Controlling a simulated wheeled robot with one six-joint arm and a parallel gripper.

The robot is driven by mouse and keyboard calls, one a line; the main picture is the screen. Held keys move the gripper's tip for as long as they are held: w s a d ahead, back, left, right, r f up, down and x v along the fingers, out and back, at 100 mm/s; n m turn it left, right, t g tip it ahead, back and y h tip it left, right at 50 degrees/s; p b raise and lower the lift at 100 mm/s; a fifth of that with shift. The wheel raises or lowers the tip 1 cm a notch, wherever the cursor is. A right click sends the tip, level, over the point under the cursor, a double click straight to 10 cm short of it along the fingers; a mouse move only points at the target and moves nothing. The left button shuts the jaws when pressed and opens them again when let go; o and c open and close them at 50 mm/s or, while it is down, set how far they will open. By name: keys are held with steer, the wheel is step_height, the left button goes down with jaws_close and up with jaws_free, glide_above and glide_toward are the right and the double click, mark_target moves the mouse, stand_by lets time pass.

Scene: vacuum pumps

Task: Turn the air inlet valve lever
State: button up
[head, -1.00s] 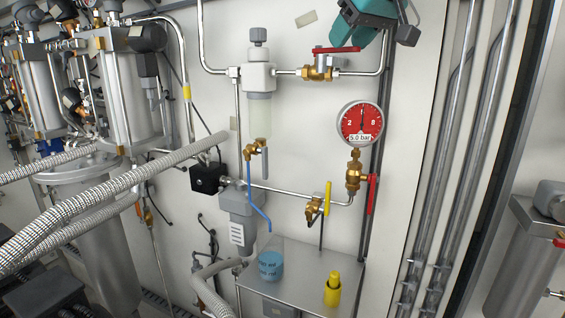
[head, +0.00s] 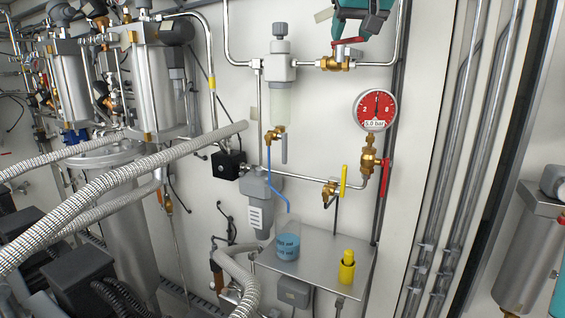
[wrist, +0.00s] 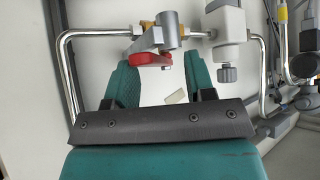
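A red lever (head: 348,41) sits on the upper brass valve (head: 336,61), in the pipe to the right of the clear-bowled filter (head: 280,98). My teal gripper (head: 364,22) is just above the lever in the head view, overlapping its right part. In the wrist view my gripper (wrist: 161,76) has its two fingers well apart. The red lever (wrist: 152,60) shows between the fingertips, nearer the left finger. I see space on its right side; whether the left finger touches it I cannot tell. The lever looks foreshortened.
A pressure gauge (head: 376,108) and another brass valve with a red lever (head: 386,176) are below right. A yellow lever (head: 343,181) is lower. A shelf (head: 325,252) holds a beaker (head: 288,240) and a yellow bottle (head: 347,266). Ribbed hoses (head: 130,180) cross the left.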

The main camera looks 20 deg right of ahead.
steer(key=p+v, duration=0.6)
steer(key=v, duration=1.1)
steer(key=a+f+n+g+y+b, duration=0.1)
steer(key=a+f+b, duration=0.3)
steer(key=f, duration=0.8)
steer(key=a+f+n+g+y+b, duration=0.1)
steer(key=a+f+n+b, duration=0.3)
steer(key=f, duration=0.9)
steer(key=a+f+n+g+y+b, duration=0.1)
steer(key=a+f+n+b, duration=0.2)
steer(key=f, duration=0.9)
steer(key=shift+a+f+g+b, duration=0.15)
steer(key=shift+a+g+b, duration=0.15)
steer(key=shift+a+b, duration=0.5)
steer(key=shift+s, duration=0.1)
